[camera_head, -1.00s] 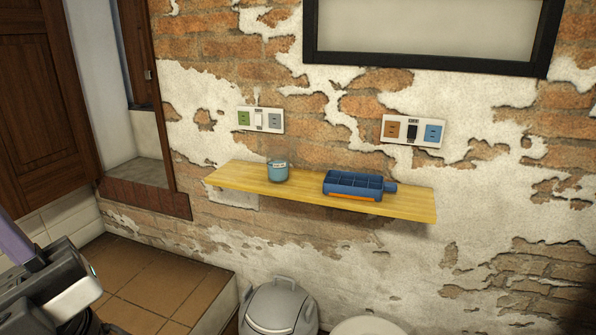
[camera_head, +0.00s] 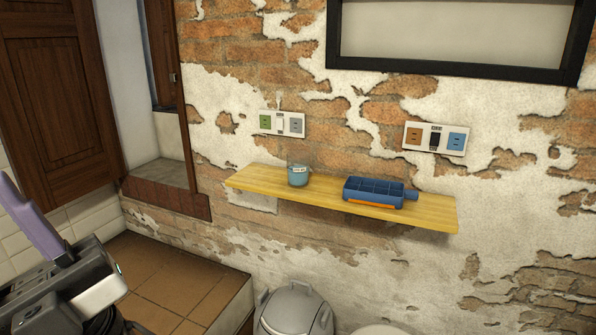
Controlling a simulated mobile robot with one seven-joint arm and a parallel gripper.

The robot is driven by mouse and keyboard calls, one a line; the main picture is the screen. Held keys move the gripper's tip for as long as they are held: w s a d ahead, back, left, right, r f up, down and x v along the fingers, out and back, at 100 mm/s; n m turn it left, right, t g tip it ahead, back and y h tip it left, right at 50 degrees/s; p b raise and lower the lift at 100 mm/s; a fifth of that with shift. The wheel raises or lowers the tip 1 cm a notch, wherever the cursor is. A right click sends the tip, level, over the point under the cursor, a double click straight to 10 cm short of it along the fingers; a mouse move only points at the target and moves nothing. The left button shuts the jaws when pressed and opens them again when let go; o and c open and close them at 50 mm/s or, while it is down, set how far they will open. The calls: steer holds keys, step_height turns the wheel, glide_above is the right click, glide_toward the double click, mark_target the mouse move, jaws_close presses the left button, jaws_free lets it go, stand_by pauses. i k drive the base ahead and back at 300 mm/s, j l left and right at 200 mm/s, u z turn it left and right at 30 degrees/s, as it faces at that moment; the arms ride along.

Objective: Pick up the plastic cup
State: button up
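The plastic cup (camera_head: 298,175) is small and light blue with a pale band of marks. It stands upright on the left part of a yellow wooden wall shelf (camera_head: 250,181). My gripper (camera_head: 34,224) is at the lower left edge, with one purple finger and a dark and silver body showing. The rest of it is cut off by the frame, so its opening is hidden. It is far to the left of the cup and apart from it.
A blue compartment tray (camera_head: 374,192) with an orange strip sits right of the cup on the shelf. A grey lidded bin (camera_head: 293,312) stands below. Socket panels (camera_head: 436,138) are on the brick wall. A tiled ledge (camera_head: 165,285) is at the lower left.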

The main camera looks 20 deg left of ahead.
mark_target(297, 162)
steer(key=i+j+z, duration=0.7)
steer(key=i+j, duration=0.05)
